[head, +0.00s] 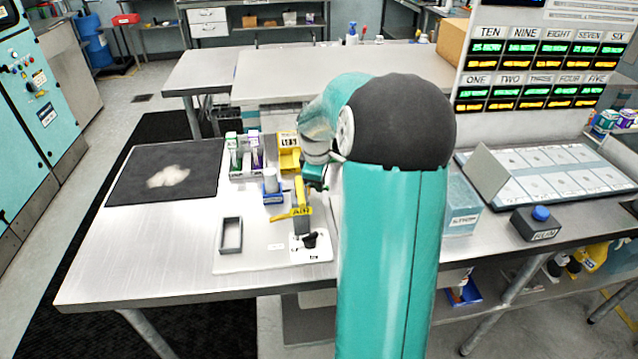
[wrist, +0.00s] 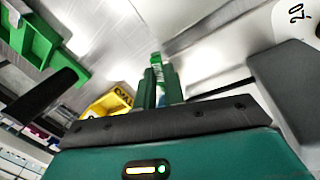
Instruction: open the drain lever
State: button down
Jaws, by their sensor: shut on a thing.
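My gripper (wrist: 161,82) points away from the camera in the wrist view, its green fingers close together. A small bright green piece (wrist: 157,59) shows at the fingertips, and the jaws are shut on it. I cannot tell for sure that this piece is the drain lever. In the head view my arm covers much of the gripper, beside a yellow upright part with a yellow lever marked AIR (head: 300,211). A black handle (head: 310,240) stands on a white plate just in front of the yellow lever.
A grey open frame (head: 231,235) lies left of the plate. A yellow bin (head: 289,158), a blue holder (head: 272,190) and a tray of bottles stand behind. A black mat (head: 130,178) covers the left bench. The front-left bench is clear.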

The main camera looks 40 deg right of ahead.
jog(key=shift+w+d+n+t, duration=0.15)
jog(key=shift+w+d+n, duration=0.05)
jog(key=shift+n, duration=0.55)
jog(key=shift+w+d+n+t, duration=0.15)
jog(key=shift+n, duration=0.6)
jog(key=c, duration=1.5)
grip_release()
jog(key=shift+r, duration=0.1)
jog(key=v, duration=1.3)
jog(key=shift+r, duration=0.4)
jog(key=shift+d, duration=0.15)
